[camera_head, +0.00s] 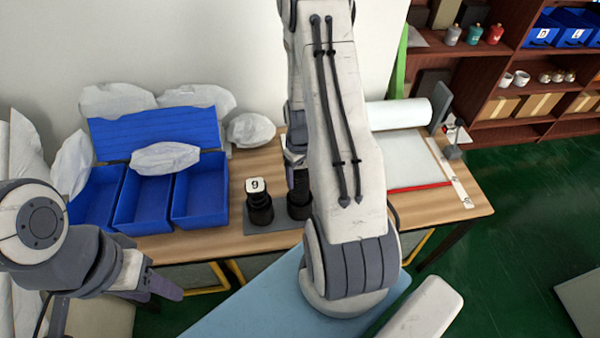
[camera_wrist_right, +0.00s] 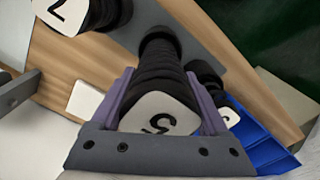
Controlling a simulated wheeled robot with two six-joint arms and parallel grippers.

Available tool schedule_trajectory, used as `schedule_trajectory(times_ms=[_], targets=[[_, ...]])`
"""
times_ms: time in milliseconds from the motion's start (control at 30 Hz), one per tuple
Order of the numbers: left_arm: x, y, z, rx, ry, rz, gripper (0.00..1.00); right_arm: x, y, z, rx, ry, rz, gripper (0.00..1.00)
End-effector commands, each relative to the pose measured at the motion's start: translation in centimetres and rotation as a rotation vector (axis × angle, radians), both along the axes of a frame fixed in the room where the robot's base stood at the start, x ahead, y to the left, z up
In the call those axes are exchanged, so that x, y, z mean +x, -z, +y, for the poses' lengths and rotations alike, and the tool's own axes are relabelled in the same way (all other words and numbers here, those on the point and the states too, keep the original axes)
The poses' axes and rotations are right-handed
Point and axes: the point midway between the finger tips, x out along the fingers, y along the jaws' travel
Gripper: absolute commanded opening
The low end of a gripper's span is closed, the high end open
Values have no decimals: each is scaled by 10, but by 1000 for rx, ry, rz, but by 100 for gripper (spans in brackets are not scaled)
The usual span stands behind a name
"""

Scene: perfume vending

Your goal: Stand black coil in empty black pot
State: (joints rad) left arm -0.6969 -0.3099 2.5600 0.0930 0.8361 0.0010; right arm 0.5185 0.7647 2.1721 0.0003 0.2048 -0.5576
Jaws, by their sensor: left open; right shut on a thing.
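My right gripper (camera_wrist_right: 161,78) is shut on a black coil (camera_wrist_right: 158,88) with a white tag marked 5. In the head view the held coil (camera_head: 299,182) is upright, directly over a black pot (camera_head: 300,210); my arm partly hides both. The pot's dark rim (camera_wrist_right: 160,36) shows past the coil in the wrist view. I cannot tell whether the coil's lower end is inside it. To its left, a black coil tagged 9 (camera_head: 257,197) stands in another black pot (camera_head: 260,214). My left gripper (camera_head: 160,285) is open and empty at lower left, apart from the table.
Another black coil tagged 7 (camera_wrist_right: 95,12) stands on the other side in the wrist view. The pots stand on a grey base (camera_head: 262,229). Blue bins (camera_head: 143,200) and white bags stand left on the table; a white roll (camera_head: 398,113) lies right.

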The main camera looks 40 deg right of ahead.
Motion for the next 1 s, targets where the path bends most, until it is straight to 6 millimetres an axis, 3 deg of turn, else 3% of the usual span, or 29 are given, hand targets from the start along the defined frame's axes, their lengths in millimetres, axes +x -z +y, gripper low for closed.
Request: schedule_trajectory(times_ms=[433,900,933,967,1000], targets=[[0,29,0,0,1,0,50,0,38,0,0,0,0,14],[0,33,0,0,2,0,50,0,44,0,0,0,-1,14],[0,33,0,0,2,0,50,0,44,0,0,0,-1,90],[0,33,0,0,2,0,50,0,44,0,0,0,-1,100],[0,33,0,0,2,0,50,0,44,0,0,0,-1,100]])
